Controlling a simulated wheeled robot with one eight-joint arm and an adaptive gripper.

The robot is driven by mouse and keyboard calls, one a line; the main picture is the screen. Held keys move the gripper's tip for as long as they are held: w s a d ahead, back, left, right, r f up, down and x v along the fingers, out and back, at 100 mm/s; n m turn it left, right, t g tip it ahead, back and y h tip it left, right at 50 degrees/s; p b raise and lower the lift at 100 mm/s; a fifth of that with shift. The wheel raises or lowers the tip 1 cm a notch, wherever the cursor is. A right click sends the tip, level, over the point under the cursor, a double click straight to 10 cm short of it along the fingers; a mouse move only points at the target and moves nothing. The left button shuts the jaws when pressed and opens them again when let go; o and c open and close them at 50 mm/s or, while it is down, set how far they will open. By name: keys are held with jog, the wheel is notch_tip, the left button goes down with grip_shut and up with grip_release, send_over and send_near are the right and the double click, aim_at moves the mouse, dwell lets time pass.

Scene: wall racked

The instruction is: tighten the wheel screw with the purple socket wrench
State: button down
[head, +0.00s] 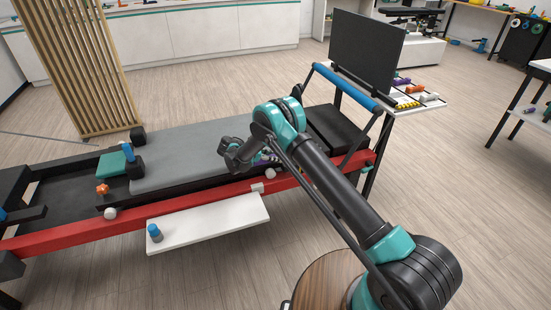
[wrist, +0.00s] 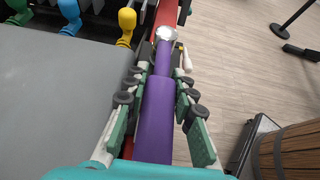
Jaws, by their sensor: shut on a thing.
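The purple socket wrench (wrist: 157,115) lies lengthwise between the fingers of my gripper (wrist: 159,88) in the wrist view. My gripper is shut on it. The wrench's thin far end points at a pale round wheel (wrist: 166,33) by the red rail; I cannot tell whether they touch. The wheel's screw cannot be made out. In the head view my gripper is over the near side of the reformer bench, mostly hidden behind my arm. A bit of purple (head: 268,156) shows beside it. A white wheel (head: 270,173) sits on the red rail just below.
The grey bench carriage (head: 185,150) lies beside my gripper. A black panel (head: 367,50) and a side table with small items stand at back right. The floor in front is clear.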

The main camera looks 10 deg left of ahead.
jog(key=shift+r, duration=3.3)
jog(key=shift+s+d+n+t+y, duration=0.4)
jog(key=shift+n+t+y, duration=0.3)
jog(key=shift+n, duration=0.15)
jog(key=shift+s+d+n+t+y, duration=0.35)
jog(key=shift+d+n+t+y, duration=0.15)
jog(key=shift+n+y, duration=0.3)
jog(key=shift+s+d+n+t+y, duration=0.4)
jog(key=shift+n+t+y, duration=0.25)
jog(key=shift+n, duration=0.3)
